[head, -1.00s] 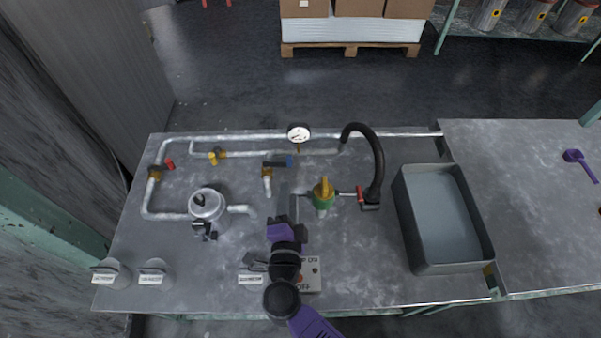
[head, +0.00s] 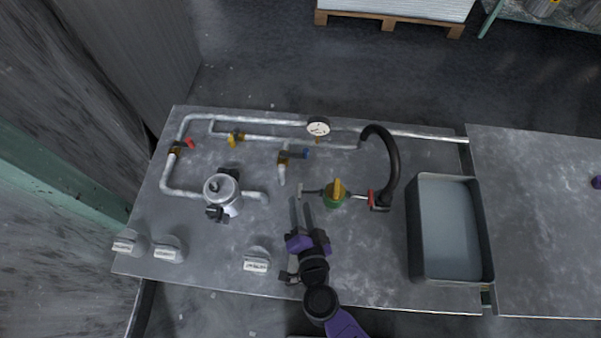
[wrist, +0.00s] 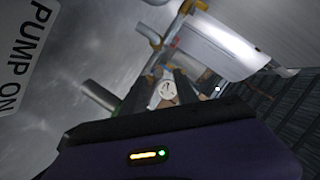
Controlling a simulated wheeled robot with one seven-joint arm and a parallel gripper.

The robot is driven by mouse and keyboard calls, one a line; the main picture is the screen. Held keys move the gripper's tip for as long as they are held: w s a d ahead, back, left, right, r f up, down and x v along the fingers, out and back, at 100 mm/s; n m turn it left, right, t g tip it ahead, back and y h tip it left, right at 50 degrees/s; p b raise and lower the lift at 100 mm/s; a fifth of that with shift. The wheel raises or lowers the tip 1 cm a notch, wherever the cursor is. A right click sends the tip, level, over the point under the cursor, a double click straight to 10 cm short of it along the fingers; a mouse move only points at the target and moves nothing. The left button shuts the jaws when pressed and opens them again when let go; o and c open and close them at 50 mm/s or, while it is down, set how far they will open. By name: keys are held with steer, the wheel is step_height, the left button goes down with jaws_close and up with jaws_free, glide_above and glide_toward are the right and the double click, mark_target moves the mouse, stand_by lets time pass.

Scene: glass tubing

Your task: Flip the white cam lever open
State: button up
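In the wrist view, dark fingers (wrist: 163,92) flank a distant gauge. A large pale cylinder-like part (wrist: 222,45) lies beyond, at upper right.
Pipes with a gauge (head: 318,127) and small valves run along the back. A PUMP ON label (wrist: 18,55) shows in the wrist view.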

mark_target(298, 193)
steer(key=b+x, duration=0.2)
steer(key=x, duration=0.6)
